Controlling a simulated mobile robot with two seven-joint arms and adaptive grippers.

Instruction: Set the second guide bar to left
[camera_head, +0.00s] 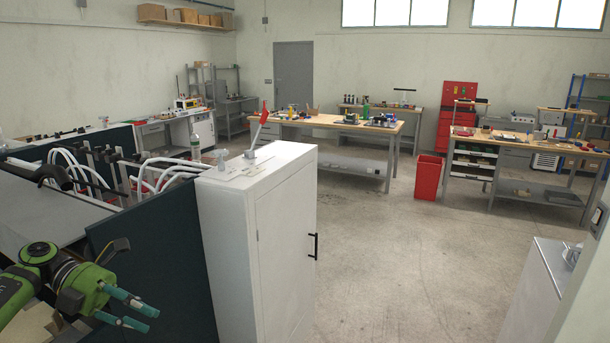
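The box former stands at the left, with dark side panels (150,245) and a grey top surface (40,215). Several dark bars with black clamps (105,156) and curved white tubes (68,165) sit on its far part. I cannot tell which of these is the second guide bar or how it is set. My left gripper (151,319), green with teal fingers, is at the lower left, in front of the dark panel. Its fingers are apart with nothing seen between them. My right gripper is out of view.
Workbenches (325,122), a red bin (429,177) and a red tool cabinet (458,105) stand farther back. The middle floor is clear.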

